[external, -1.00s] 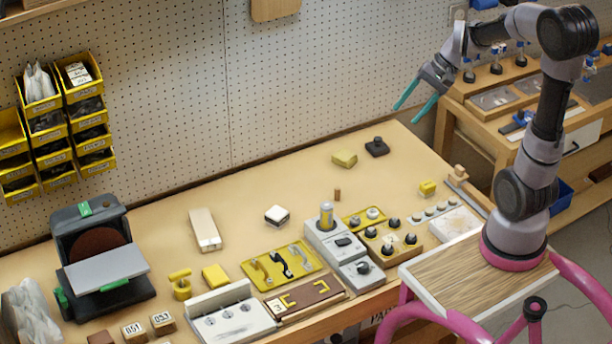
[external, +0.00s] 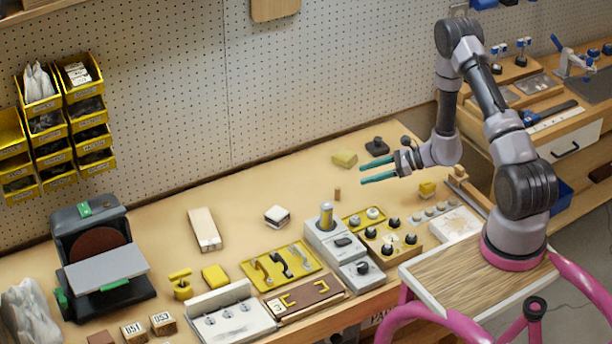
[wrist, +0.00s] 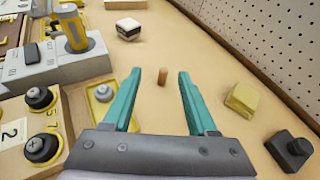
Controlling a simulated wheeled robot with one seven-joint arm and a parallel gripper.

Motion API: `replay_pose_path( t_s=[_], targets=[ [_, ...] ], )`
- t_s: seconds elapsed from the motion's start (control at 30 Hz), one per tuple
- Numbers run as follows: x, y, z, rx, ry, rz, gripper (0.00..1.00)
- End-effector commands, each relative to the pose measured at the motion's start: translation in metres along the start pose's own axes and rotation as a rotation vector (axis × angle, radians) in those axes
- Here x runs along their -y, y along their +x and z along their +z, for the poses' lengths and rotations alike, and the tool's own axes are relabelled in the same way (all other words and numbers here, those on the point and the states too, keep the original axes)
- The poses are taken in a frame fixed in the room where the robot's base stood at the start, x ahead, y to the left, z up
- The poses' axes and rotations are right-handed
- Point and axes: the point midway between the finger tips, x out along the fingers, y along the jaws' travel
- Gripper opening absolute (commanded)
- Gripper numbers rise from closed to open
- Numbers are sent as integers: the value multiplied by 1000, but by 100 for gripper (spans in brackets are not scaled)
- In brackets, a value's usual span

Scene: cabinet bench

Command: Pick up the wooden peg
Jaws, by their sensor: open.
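The wooden peg (external: 337,194) is a small brown cylinder standing upright on the bench, behind the grey fixture with the yellow cylinder. In the wrist view the peg (wrist: 162,76) shows between and just beyond my two fingertips, with nothing touching it. My gripper (external: 361,174) has teal fingers that point left, roughly level, above the bench and to the right of the peg. It also shows in the wrist view (wrist: 172,72), with the fingers spread wide apart and empty.
The grey fixture with a yellow cylinder (external: 326,216) stands in front of the peg. A yellow block (external: 344,159) and a black knobbed piece (external: 376,147) lie behind. A white-topped block (external: 277,215) lies to the left. Bare bench surrounds the peg.

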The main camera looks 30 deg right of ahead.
Motion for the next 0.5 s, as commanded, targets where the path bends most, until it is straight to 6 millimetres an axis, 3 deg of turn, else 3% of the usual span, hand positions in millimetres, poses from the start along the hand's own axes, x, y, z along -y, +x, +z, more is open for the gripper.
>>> replay_pose_path(
  t_s=[0.03, 0.17, 0.5],
  targets=[
    [0, 2, -15, -4, 31, -20, 58],
    [3, 6, -33, -8, 65, -53, 58],
    [6, 53, -36, -9, 68, -57, 58]
  ],
)
